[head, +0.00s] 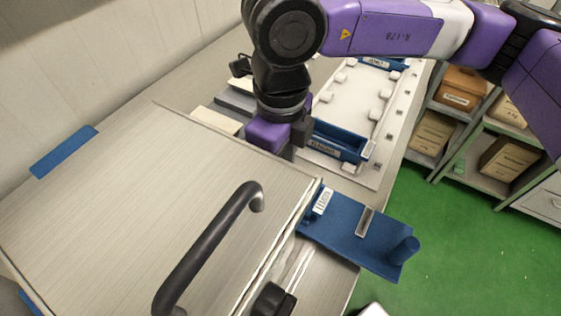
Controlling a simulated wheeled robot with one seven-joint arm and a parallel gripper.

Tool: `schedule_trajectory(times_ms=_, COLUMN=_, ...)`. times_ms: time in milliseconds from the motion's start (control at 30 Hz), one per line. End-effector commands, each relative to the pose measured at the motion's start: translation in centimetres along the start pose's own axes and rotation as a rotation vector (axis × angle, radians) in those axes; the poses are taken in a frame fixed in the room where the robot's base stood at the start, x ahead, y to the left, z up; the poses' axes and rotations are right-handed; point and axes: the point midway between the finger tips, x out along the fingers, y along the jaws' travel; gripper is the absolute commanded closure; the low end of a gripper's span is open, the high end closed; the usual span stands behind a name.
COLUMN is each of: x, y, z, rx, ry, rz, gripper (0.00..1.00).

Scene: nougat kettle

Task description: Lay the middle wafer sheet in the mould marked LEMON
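My gripper (278,140) points down behind the large steel lid, at the left end of a blue mould. Its fingertips are hidden, so I cannot tell whether it is open or holds anything. Left of it, a pale flat slab (216,121) and a grey flat slab (234,101) lie on the bench; I cannot tell whether either is a wafer sheet. A blue mould (345,139) with a white label stands just right of the gripper. Another labelled blue mould (384,63) is at the far end, partly behind my arm. No label clearly reads LEMON.
The steel lid (110,210) with its black handle (215,240) fills the foreground. A blue tray-like piece (352,232) with a label juts out beside it. A white board (352,98) with small pale blocks lies behind. Shelves with boxes (462,88) stand right, over green floor.

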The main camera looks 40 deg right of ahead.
Motion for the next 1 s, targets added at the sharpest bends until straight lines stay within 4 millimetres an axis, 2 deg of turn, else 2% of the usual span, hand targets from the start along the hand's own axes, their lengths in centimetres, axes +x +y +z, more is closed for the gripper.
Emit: schedule_trajectory(times_ms=1000, x=0.4, y=0.01, z=-0.01, rx=0.0, ry=0.0, rz=0.0, gripper=0.99)
